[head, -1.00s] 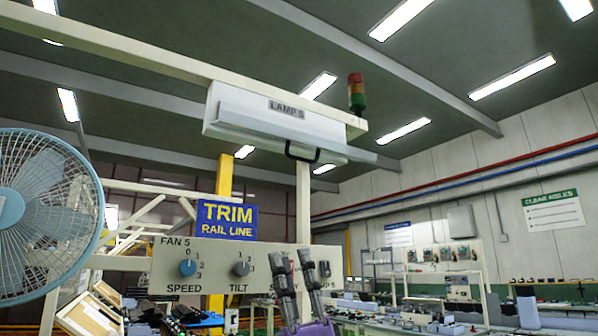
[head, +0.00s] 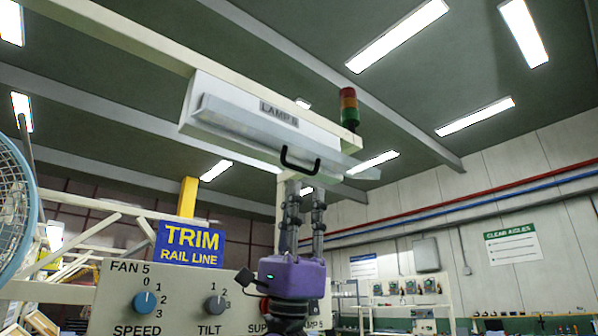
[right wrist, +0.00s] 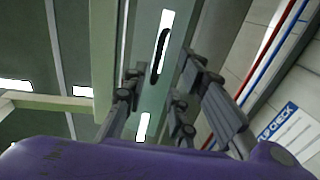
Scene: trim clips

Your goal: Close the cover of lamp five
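The lamp housing labelled LAMP 5 (head: 225,90) is a white box under an overhead beam. Its long pale cover (head: 235,120) juts out along the front and looks hinged open. A black handle (head: 300,163) hangs from the cover's lower edge. My right gripper (head: 306,190), with a purple body, points up just below the handle, fingers apart and empty. In the right wrist view, the handle (right wrist: 160,57) shows beyond and between the open fingers (right wrist: 160,82); contact is not seen. My left gripper is not in view.
A panel (head: 125,285) with FAN 5 speed and tilt knobs stands at lower left, partly behind my right gripper. A blue fan (head: 15,215) is at the left edge. A red-amber-green signal light (head: 348,107) stands near the housing's right end.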

